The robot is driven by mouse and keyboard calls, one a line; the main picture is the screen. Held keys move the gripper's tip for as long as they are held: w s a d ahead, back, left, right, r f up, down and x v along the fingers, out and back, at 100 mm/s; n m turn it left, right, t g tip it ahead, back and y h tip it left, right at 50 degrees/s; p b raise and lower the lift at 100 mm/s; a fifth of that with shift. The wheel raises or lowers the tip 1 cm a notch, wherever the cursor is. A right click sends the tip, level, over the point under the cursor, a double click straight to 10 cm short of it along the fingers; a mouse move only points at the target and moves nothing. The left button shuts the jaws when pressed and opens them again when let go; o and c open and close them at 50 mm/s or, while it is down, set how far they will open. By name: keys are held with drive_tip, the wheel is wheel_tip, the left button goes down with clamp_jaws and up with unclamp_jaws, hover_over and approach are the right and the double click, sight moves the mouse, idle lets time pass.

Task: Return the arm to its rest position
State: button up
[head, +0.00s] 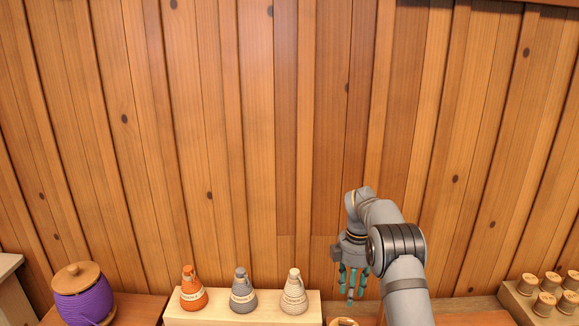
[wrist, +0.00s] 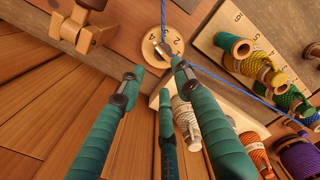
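My arm reaches in from the lower right of the head view, bent at its top. My gripper (head: 352,288) hangs from it with teal fingers pointing down, right of the cream cone. In the wrist view, my gripper's (wrist: 156,72) teal fingers are spread apart with nothing held between them. A round wooden disc with numbers (wrist: 150,52) shows beyond the fingertips, with a blue cord running up from it. I cannot tell how far the disc is from the fingers.
Orange (head: 193,292), grey (head: 242,293) and cream (head: 294,294) thread cones stand on a pale wooden block. A purple spool (head: 84,298) stands at left, small wooden spools (head: 546,302) at right. Coloured spools (wrist: 258,68) lie along a numbered board. A plank wall stands behind.

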sight(348, 321)
wheel_tip(348, 321, down, 10)
drive_tip(key=shift+s+f, duration=0.1)
drive_tip(key=shift+f, duration=0.1)
drive_tip(key=shift+f+m, duration=0.2)
drive_tip(key=shift+m, duration=0.9)
drive_tip(key=m, duration=0.5)
drive_tip(key=shift+s+b, duration=0.15)
drive_tip(key=shift+b, duration=0.2)
drive_tip(key=m, duration=0.5)
drive_tip(key=shift+s+r, duration=0.1)
drive_tip(key=shift+r, duration=0.05)
drive_tip(key=m+p, duration=0.1)
drive_tip(key=m, duration=0.2)
drive_tip(key=shift+a, duration=0.1)
drive_tip(key=shift+m, duration=0.3)
